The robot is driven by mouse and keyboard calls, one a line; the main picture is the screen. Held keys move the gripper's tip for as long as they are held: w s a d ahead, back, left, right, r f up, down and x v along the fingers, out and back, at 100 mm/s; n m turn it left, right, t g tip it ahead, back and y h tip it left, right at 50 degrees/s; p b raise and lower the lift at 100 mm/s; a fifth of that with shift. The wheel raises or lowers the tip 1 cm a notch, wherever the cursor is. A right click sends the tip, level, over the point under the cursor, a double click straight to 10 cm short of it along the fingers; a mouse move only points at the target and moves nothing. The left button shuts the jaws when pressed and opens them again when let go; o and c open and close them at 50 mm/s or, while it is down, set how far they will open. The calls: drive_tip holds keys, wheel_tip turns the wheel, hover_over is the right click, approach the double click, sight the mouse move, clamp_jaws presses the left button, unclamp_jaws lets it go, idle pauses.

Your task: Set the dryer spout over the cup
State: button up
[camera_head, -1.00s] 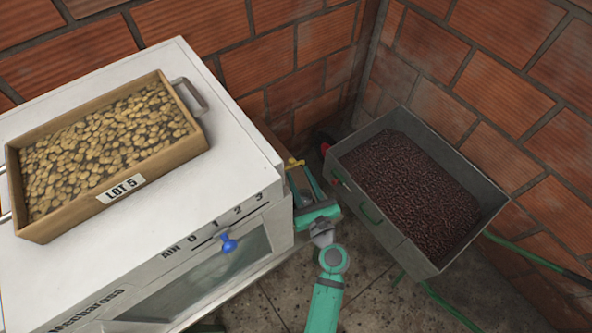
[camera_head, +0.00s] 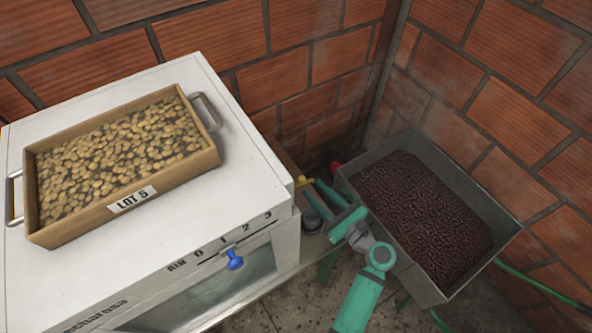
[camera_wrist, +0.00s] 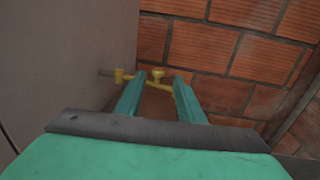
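The white dryer (camera_head: 222,132) fills the left of the head view. A yellow spout (camera_head: 302,180) shows small beside its right side. In the wrist view the yellow spout (camera_wrist: 148,83) sticks out from the dryer's grey side wall (camera_wrist: 75,45), with a small knob on top. My gripper (camera_head: 312,187) has teal fingers pointing at the spout. In the wrist view my gripper (camera_wrist: 159,76) is open and empty, with the knob between its fingertips. Contact is not clear. The spout's right end is partly behind the right finger. I cannot make out the cup clearly.
A wooden tray of beans (camera_head: 205,161) marked LOT 5 sits on the dryer. A blue lever (camera_head: 235,261) is on its front. A grey metal bin (camera_head: 428,280) of dark cherries stands right, close to my arm. Brick walls (camera_head: 300,45) close off the back.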

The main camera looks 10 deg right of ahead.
drive_tip(key=x, duration=1.1)
drive_tip(key=shift+s+a, duration=0.1)
drive_tip(key=shift+c, duration=0.3)
drive_tip(key=shift+a, duration=0.1)
clamp_jaws()
